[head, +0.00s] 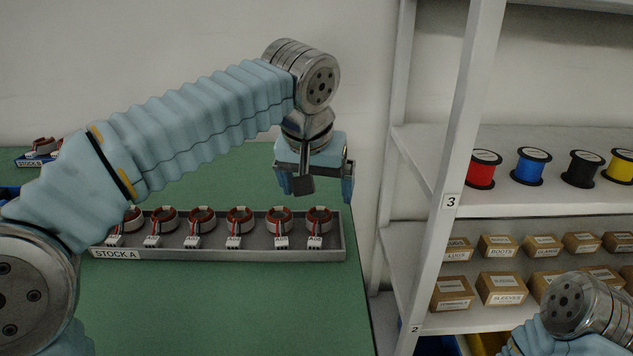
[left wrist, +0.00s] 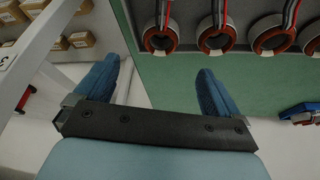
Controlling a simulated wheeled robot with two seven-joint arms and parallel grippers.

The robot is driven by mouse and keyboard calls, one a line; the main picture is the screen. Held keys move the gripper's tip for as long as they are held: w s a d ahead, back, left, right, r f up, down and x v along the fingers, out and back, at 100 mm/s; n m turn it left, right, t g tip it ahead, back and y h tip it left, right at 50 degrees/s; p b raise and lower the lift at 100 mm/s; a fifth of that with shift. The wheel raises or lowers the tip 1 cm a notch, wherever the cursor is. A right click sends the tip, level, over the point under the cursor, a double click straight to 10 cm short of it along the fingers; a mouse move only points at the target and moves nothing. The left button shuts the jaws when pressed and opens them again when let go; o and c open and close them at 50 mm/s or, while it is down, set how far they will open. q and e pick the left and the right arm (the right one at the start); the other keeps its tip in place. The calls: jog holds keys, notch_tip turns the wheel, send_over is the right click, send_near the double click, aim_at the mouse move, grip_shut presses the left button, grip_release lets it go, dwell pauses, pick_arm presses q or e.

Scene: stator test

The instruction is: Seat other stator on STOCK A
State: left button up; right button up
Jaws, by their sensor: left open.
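The STOCK A tray (head: 225,254) is a long grey tray on the green table. A row of several stators stands in it, copper-red rings with red and black leads and white tagged connectors. The rightmost stator (head: 318,222) is tagged A06. My left gripper (head: 315,185) is open and empty above and behind the tray's right end. In the left wrist view its blue fingers (left wrist: 158,78) are apart with nothing between them, and several stators, such as one ring (left wrist: 215,40), show at the top. My right arm shows at the lower right; its gripper is out of view.
A blue STOCK tray (head: 32,163) with stators stands at the back left, partly hidden by my left arm. A white shelf rack (head: 520,210) with wire spools (head: 484,170) and boxes (head: 500,288) stands right of the table. The table front (head: 230,310) is clear.

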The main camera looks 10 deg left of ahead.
pick_arm(q)
jog(key=v, duration=1.3)
jog(key=shift+s+r, duration=0.2)
jog(key=shift+r, duration=0.2)
